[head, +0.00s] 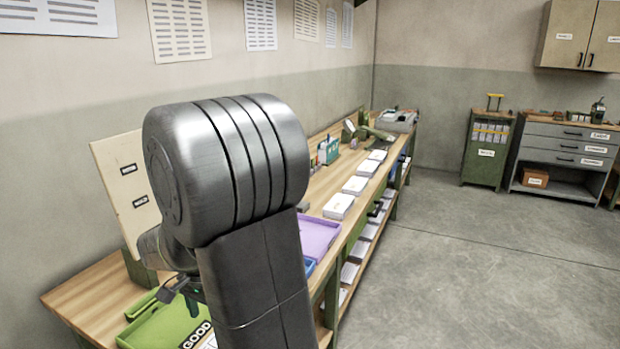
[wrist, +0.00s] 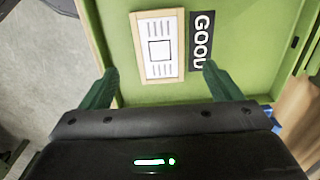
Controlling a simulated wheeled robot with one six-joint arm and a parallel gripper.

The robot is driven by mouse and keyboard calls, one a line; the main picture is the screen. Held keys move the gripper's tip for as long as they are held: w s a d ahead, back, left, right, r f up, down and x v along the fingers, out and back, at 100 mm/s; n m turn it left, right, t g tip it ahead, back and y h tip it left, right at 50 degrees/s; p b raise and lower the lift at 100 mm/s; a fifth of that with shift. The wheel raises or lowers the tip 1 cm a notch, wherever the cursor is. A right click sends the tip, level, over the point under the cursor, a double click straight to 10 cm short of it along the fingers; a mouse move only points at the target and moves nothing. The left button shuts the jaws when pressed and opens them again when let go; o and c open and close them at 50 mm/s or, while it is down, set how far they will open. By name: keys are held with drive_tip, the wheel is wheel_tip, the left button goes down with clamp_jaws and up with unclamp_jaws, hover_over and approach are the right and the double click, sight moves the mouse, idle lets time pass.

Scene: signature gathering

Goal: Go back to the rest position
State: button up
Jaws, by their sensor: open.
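In the wrist view my gripper (wrist: 160,92) is open, with its two green fingers spread apart and nothing held between them. It is above a green tray (wrist: 255,60). In that tray lies a light wooden-framed card (wrist: 148,72) with a printed sheet, beside a black "GOOD" label (wrist: 201,40). In the head view the green tray (head: 165,328) is at the lower left of the bench, and my arm hides much of it. My gripper is mostly hidden behind my arm there.
A wooden workbench (head: 95,300) runs along the wall. It holds a purple tray (head: 318,236), white paper stacks (head: 338,205) and a grey machine (head: 396,122) at the far end. A board (head: 120,180) stands behind my arm. The concrete floor (head: 470,260) at right is clear.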

wheel_tip(320, 180, down, 7)
drive_tip(key=shift+f+b, duration=0.15)
drive_tip(key=shift+b, duration=0.4)
wheel_tip(320, 180, up, 3)
drive_tip(key=shift+r+p, duration=0.15)
drive_tip(key=shift+p, duration=0.3)
drive_tip(key=shift+r, duration=0.7)
drive_tip(key=shift+f, duration=0.1)
